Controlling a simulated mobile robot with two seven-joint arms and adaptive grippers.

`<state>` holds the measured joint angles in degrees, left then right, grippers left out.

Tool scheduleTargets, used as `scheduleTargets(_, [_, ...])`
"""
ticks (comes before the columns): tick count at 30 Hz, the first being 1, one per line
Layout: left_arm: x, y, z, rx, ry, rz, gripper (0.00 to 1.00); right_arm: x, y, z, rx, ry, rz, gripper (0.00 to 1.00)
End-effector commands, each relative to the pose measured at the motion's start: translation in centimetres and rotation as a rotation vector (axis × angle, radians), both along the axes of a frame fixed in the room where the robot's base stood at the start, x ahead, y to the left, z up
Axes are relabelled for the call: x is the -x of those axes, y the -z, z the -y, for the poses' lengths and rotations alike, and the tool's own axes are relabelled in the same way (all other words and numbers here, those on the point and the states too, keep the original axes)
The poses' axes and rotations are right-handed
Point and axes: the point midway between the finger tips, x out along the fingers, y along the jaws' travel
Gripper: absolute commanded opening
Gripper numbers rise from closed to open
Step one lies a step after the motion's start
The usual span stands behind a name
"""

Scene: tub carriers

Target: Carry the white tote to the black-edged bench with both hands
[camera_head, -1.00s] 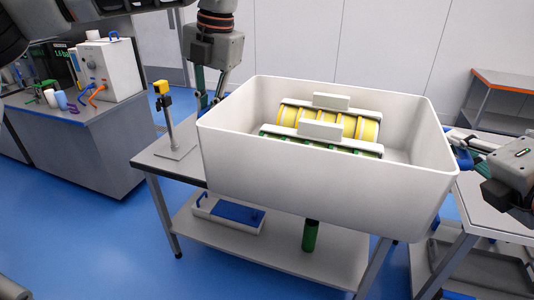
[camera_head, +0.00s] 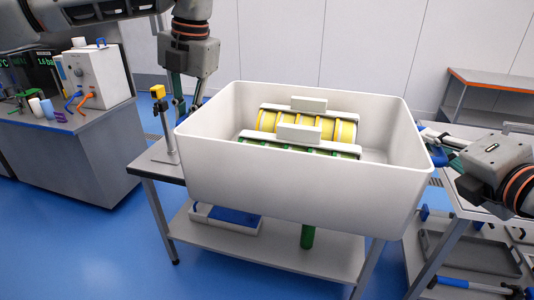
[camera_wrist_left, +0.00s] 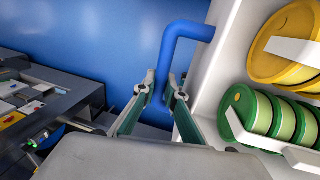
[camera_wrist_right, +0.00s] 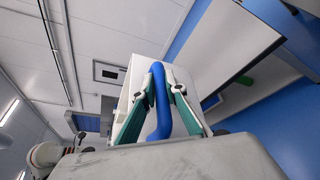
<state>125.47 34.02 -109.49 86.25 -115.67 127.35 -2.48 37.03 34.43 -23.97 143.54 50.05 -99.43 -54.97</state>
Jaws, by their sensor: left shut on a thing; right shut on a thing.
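The white tote (camera_head: 290,197) is level in the head view and holds yellow (camera_head: 265,121) and green (camera_head: 250,143) spools on white holders. My left gripper (camera_head: 180,103) is shut on the tote's blue handle, which shows in the left wrist view (camera_wrist_left: 185,30). My right gripper (camera_head: 437,150) is shut on the opposite blue handle, clear in the right wrist view (camera_wrist_right: 160,105). The black-edged bench (camera_head: 152,172) is under and behind the tote, which hides most of its top. I cannot tell whether the tote's bottom touches it.
A yellow-topped post on a stand (camera_head: 168,135) is on the bench, close to the tote's left side. A blue-and-white tray (camera_head: 225,218) and a green cylinder (camera_head: 307,237) are on its lower shelf. Another table (camera_head: 475,205) is at right, and an orange-edged bench (camera_head: 490,80) stands behind.

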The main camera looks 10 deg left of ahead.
Motion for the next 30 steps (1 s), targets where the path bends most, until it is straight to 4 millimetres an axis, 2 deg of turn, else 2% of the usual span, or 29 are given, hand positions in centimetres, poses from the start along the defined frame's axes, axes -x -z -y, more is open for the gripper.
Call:
scheduleTargets(1, [0.0,-0.5,0.2,0.004,0.003,0.007,0.00,0.1,-0.6,-0.1,-0.005,-0.002,0.013,0.00])
scheduleTargets(17, [-0.1,-0.4,0.2,0.004,0.003,0.007,0.00,0.1,-0.6,-0.1,-0.005,-0.002,0.013,0.00])
scheduleTargets(23, [-0.5,0.3,0.2,0.003,0.003,0.006,0.00,-0.3,0.2,-0.1,-0.007,-0.002,0.011,0.00])
scheduleTargets(30, [-1.5,2.1,0.2,0.003,0.003,0.005,0.00,-1.4,2.0,-0.1,-0.007,-0.002,0.011,0.00])
